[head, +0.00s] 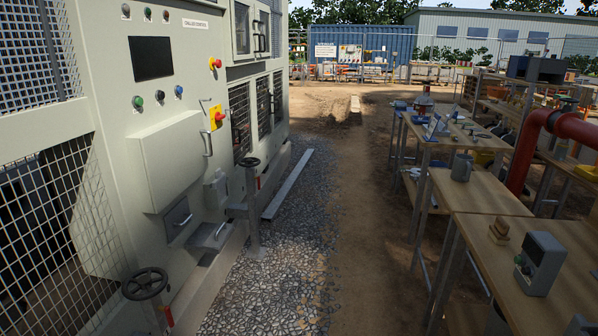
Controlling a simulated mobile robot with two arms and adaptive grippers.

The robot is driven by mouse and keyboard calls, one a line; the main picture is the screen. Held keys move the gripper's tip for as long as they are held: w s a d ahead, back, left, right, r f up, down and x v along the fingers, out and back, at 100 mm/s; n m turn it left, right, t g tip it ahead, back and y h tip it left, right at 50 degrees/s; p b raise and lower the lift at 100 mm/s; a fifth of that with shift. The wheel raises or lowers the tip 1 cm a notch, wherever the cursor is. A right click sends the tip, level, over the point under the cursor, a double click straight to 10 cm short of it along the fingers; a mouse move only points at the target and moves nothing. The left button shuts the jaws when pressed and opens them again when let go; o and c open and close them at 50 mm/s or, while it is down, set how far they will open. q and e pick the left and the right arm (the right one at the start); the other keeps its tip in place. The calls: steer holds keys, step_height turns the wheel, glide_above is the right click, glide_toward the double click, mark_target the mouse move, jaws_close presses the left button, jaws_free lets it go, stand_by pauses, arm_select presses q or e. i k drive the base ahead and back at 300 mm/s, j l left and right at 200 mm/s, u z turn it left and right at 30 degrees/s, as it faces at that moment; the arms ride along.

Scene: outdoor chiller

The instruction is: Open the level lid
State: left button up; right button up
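The pale green chiller cabinet (165,100) fills the left side. A large box-shaped cover (172,155) stands out from its front, with a thin vertical handle (207,140) at its right. Below it is a small dark grey panel with a handle (178,219). To the right are a small pale box (215,190) and a low grey hatch with a handle (208,236). No readable label shows which of these is the level lid, so I cannot tell. Neither of my grippers is in view.
A handwheel (146,283) stands low at the front left, and another handwheel on a post (250,163) stands by the cabinet. The dirt path (360,230) between is clear.

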mark_target(218, 231)
steer(key=i+l+u, duration=0.1)
steer(key=i, duration=0.4)
steer(key=i+l+u, duration=0.1)
steer(key=i, duration=0.35)
steer(key=i+l+u, duration=0.1)
steer(key=i+l, duration=0.2)
steer(key=i, duration=0.2)
steer(key=i+l+u, duration=0.1)
steer(key=i+l, duration=0.15)
steer(key=i, duration=0.2)
